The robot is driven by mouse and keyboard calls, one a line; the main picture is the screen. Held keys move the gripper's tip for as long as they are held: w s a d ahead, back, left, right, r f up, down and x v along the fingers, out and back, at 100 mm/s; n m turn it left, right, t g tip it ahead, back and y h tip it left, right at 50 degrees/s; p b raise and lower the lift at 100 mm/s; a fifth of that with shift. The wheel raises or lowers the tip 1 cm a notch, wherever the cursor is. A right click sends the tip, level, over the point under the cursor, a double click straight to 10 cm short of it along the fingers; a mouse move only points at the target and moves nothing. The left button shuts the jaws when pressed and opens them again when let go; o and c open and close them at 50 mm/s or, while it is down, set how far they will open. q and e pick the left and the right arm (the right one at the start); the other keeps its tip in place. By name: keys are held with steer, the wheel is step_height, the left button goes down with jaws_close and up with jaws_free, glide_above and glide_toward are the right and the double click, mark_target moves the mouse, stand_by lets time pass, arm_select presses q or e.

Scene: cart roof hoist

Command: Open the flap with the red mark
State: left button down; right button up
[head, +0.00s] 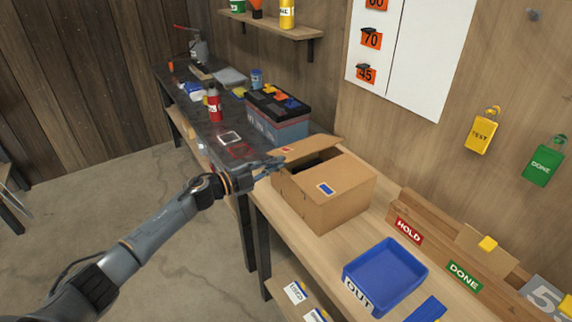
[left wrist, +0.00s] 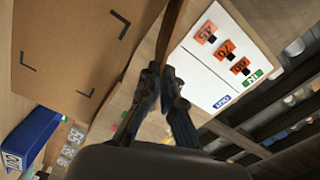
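A brown cardboard box (head: 318,209) stands on the wooden bench. Its left flap with the red mark (head: 296,151) is raised at an angle, and a dark gap shows under it. My left gripper (head: 272,167) is at the outer edge of the raised flap. In the left wrist view the flap shows edge-on as a brown strip (left wrist: 169,35) that runs in between the fingertips (left wrist: 161,70). The fingers look closed on it. My right gripper is in neither view.
A blue tray (head: 385,277) marked OUT and a rack with HOLD and DONE labels (head: 408,231) stand right of the box. Open floor is at the left.

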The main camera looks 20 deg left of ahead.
arm_select(q)
steer(key=w+a+r+n+p, duration=0.5)
steer(key=a+n, duration=0.3)
steer(key=n, duration=0.6)
steer(key=shift+w+r+n, duration=0.4)
steer(key=shift+w+r, duration=0.25)
steer(key=shift+r, duration=0.05)
steer(key=c, duration=1.5)
jaws_free()
steer(key=shift+c, duration=0.2)
